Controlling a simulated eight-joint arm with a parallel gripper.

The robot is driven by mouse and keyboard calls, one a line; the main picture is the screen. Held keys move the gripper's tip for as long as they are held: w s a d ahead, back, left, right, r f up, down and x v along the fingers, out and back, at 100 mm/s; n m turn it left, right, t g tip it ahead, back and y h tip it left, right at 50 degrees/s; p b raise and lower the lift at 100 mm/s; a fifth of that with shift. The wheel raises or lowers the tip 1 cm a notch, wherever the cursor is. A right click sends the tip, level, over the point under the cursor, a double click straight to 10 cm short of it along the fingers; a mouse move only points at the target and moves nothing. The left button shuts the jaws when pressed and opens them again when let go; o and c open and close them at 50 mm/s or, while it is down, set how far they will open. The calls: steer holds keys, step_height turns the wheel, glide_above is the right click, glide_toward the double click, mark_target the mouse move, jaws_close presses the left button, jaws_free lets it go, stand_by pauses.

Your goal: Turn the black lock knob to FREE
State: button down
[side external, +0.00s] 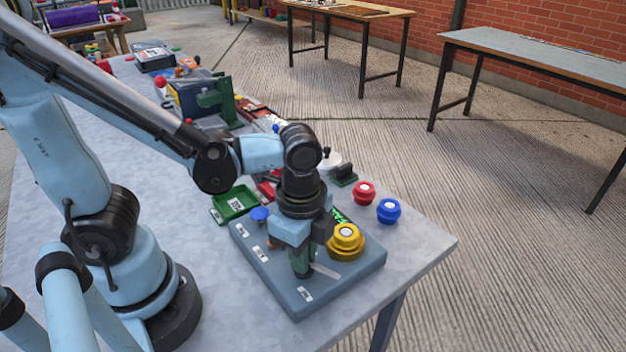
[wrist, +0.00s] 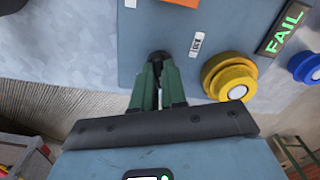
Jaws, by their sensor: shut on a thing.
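The black lock knob (wrist: 159,57) shows at the tips of my gripper's green fingers in the wrist view. My gripper (wrist: 158,78) is shut on it, and the fingers hide most of it. In the side view, my gripper (side external: 302,264) points down at the near part of the blue-grey panel box (side external: 350,276), and the knob is hidden there. The box also shows in the wrist view (wrist: 150,38). A small white label (wrist: 196,43) lies right of the knob. I cannot read its word or the knob's setting.
A large yellow knob (side external: 345,240) stands close beside my gripper. A display (wrist: 283,27) reads FAIL in green. Red (side external: 363,192) and blue (side external: 388,211) round pieces stand beyond the box. A green tray (side external: 235,203) and clutter lie behind. The table's right corner is clear.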

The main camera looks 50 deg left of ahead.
steer(key=m, duration=0.4)
stand_by(0.6)
steer(key=c, duration=1.2)
jaws_free()
steer(key=shift+r, duration=6.05)
